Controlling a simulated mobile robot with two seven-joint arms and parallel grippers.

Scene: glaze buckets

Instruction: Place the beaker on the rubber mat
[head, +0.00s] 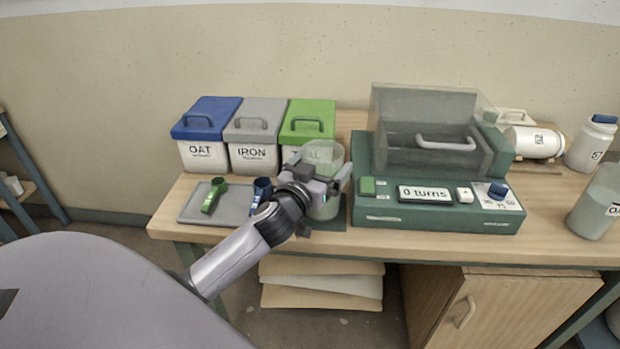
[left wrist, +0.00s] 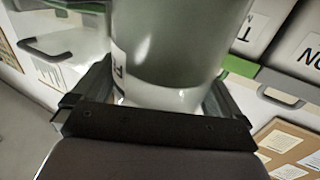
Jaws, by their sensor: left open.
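The beaker (head: 327,155), a clear cylinder with a grey-green tint, stands upright at the front of the bench. Its base appears to be on the dark green rubber mat (head: 338,226), which shows only in part beneath it. My left gripper (head: 322,176) is open, with its fingers on either side of the beaker. In the left wrist view the beaker (left wrist: 180,40) fills the space between the spread fingers (left wrist: 155,100), and part of a label shows on it. Contact between fingers and wall cannot be told. My right gripper is not in view.
A grey tray (head: 190,213) with a green scoop (head: 212,196) and a blue scoop (head: 262,188) lies left. Blue-lidded (head: 207,118), grey-lidded (head: 256,122) and green-lidded (head: 308,118) buckets stand behind. A green machine (head: 400,212) stands close right. Another vessel (head: 596,207) is at the right edge.

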